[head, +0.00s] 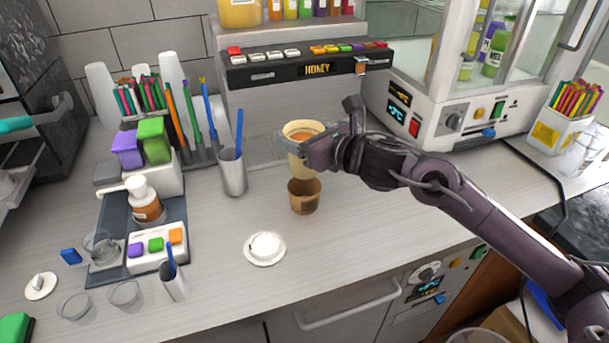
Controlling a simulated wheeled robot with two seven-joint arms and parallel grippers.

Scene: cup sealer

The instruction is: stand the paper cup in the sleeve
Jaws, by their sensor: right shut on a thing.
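The paper cup (299,169) is cream-coloured with an open top, and it is upright. My right gripper (322,150) is shut on its upper part from the right and hides some of its side. The brown sleeve (304,200) stands upright on the counter just below the cup in the picture. The cup's lower end overlaps the sleeve's back rim in this view; I cannot tell whether it is inside or behind the sleeve. My left gripper is not in view.
A white lid (265,248) lies on the counter (340,265) in front of the sleeve. A metal tumbler (233,172) with a blue stick stands left of the cup. The honey dispenser (310,65) is behind. The counter's front right is clear.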

